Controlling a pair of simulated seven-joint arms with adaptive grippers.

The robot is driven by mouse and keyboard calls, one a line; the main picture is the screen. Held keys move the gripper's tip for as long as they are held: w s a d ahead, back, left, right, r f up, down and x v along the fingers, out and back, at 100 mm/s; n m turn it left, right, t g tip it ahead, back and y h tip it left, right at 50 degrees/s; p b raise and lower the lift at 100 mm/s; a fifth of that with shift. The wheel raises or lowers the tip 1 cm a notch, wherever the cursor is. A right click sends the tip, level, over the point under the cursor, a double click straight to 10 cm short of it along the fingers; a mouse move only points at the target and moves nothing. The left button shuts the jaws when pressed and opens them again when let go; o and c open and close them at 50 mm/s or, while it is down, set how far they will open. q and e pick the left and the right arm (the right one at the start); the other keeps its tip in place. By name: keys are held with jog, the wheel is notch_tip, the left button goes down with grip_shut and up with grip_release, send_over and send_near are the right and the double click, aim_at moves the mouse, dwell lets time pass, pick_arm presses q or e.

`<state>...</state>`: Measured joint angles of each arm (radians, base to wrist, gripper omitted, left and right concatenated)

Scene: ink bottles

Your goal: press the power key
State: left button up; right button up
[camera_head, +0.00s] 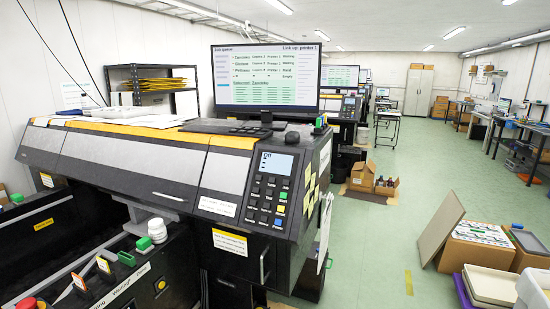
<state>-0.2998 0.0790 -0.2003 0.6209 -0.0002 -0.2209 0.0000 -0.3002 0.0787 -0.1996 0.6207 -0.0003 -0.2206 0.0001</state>
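A large wide printer (130,158) fills the left and middle of the view. Its control panel at the right end has a small lit display (277,163) above a dark keypad (267,199) with several small keys. Most keys are dark. The key labels are too small to read, so I cannot tell which one is the power key. Nothing covers the keypad. Neither of my grippers is in view.
A monitor (264,77), a keyboard (226,127) and a mouse (292,136) sit on the printer's top. A white bottle (157,228) stands below its front. Yellow notes (308,187) stick to its right side. Boxes (478,245) stand at right. The green floor (400,190) between is mostly clear.

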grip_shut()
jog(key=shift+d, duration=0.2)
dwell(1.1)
